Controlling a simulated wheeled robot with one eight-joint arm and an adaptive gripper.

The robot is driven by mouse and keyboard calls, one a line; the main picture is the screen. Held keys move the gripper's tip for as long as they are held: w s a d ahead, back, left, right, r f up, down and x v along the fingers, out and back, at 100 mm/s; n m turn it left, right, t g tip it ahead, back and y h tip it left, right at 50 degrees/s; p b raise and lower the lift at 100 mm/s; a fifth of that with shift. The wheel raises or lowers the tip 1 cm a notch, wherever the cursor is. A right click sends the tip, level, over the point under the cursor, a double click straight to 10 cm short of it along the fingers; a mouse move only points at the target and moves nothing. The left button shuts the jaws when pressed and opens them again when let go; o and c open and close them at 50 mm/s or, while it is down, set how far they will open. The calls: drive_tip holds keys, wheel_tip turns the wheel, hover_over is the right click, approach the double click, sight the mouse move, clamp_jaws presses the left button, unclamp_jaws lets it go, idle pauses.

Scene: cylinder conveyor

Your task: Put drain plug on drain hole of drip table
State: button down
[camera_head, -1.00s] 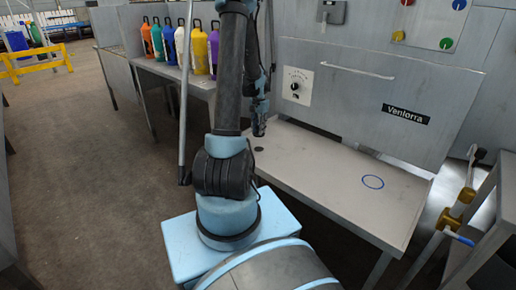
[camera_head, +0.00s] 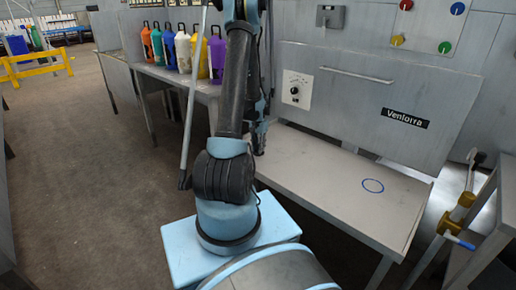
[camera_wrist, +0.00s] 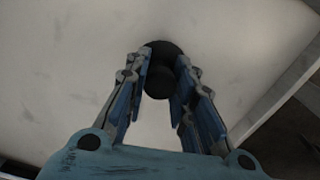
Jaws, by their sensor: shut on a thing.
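My gripper (camera_wrist: 160,88) is shut on the dark round drain plug (camera_wrist: 158,82), which sits between its two fingers in the wrist view. Just beyond the plug is a dark round patch, the drain hole (camera_wrist: 165,47), partly covered by the plug and fingertips. Whether the plug touches the hole's rim I cannot tell. In the head view my gripper (camera_head: 259,148) is low over the left part of the drip table (camera_head: 312,175) and hides the hole there. The plug cannot be made out in that view.
A grey panel (camera_head: 345,95) stands behind. Several coloured bottles (camera_head: 183,50) stand on a bench at the back left. A brass valve with a blue handle (camera_head: 459,225) is at the right.

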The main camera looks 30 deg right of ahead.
drive_tip(key=c, duration=1.4)
unclamp_jaws()
drive_tip(key=shift+o, duration=0.2)
drive_tip(key=shift+r, duration=0.1)
